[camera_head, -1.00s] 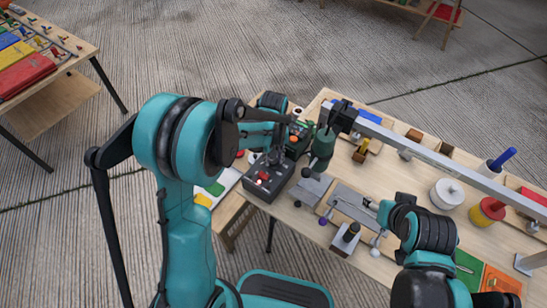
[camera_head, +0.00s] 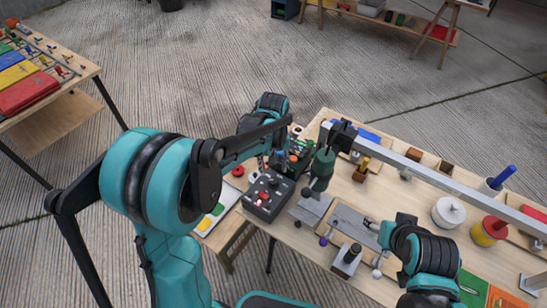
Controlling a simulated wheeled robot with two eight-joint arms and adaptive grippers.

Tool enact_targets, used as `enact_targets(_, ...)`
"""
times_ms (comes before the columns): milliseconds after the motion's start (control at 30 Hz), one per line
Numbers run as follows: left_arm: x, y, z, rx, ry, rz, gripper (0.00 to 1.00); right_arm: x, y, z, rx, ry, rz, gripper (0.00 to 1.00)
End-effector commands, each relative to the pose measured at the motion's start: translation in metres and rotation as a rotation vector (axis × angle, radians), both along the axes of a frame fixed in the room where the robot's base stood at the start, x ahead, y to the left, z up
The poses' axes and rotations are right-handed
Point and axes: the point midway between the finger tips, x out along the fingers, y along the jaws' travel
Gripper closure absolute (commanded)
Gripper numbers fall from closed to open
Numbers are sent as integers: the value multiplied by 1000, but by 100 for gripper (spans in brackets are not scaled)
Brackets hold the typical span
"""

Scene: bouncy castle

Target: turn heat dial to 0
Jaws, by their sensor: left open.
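A dark control box (camera_head: 262,211) with several small knobs on its top and a lit red light stands at the left end of the wooden table. I cannot read its markings or tell which knob is the heat dial or where it points. My left gripper (camera_head: 277,163) is open and hangs just behind the box's top, at its far edge. I cannot tell whether it touches anything. My right arm comes in at the lower right. Its gripper (camera_head: 376,228) is small and partly hidden over a grey plate, and its jaws are unclear.
A green drill-like tool (camera_head: 322,165) hangs beside the box, under a long grey metal rail (camera_head: 430,160). A white pot (camera_head: 448,212) and a red-and-yellow pot (camera_head: 489,231) stand to the right. A red round button (camera_head: 238,171) lies left of the box.

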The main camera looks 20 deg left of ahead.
Motion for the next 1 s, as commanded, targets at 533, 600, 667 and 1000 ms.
enact_targets(533,0,0,56,0,0,0,51,0,0,0,0,0,0,43)
enact_targets(600,0,0,56,0,0,0,51,0,0,0,0,0,0,43)
enact_targets(667,0,0,56,0,0,0,51,0,0,0,0,0,0,43)
enact_targets(1000,-4,1,59,-1,-13,-8,51,0,0,0,0,0,0,43)
